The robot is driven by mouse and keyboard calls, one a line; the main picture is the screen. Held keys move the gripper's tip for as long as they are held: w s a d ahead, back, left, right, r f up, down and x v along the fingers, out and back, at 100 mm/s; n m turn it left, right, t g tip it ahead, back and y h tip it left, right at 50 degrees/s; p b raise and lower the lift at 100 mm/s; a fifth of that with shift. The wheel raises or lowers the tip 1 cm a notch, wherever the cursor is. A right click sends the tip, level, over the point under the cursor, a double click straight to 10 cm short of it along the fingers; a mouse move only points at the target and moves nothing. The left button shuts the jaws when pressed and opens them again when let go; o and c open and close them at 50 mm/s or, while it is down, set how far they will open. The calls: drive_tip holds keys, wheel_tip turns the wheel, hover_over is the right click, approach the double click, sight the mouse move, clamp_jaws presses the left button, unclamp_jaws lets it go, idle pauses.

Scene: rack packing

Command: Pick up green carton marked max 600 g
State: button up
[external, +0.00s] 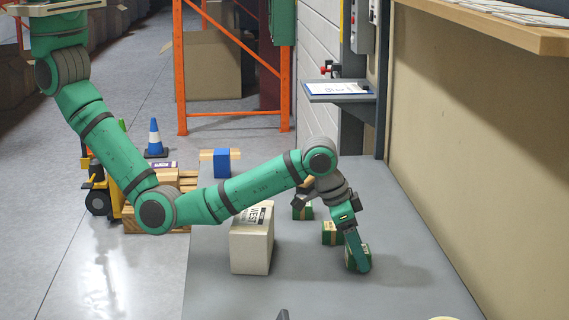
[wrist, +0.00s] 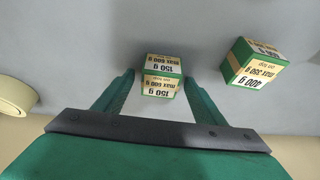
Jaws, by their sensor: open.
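The green carton marked "150 g max 600 g" (wrist: 162,64) stands on the grey table, its label upside down in the wrist view. It shows partly behind my gripper in the external view (external: 351,264). My gripper (wrist: 158,84) is open and points down at it in the external view (external: 358,266). In the wrist view the two fingers lie left and right of the carton, with a narrow gap visible at each side. I cannot tell how far down the fingers reach. Another green carton, marked "400 g max 350 g" (wrist: 252,66), stands apart to the right.
More green cartons stand farther back on the table: one close behind (external: 331,236) and one beyond it (external: 303,212). A white box marked "WEST" (external: 251,245) stands to the left. A cream roll (wrist: 10,96) lies at the wrist view's left edge. A beige wall (external: 480,150) bounds the table's right.

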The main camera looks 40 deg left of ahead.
drive_tip(key=shift+f, duration=0.1)
drive_tip(key=c, duration=1.2)
drive_tip(key=shift+c, duration=0.2)
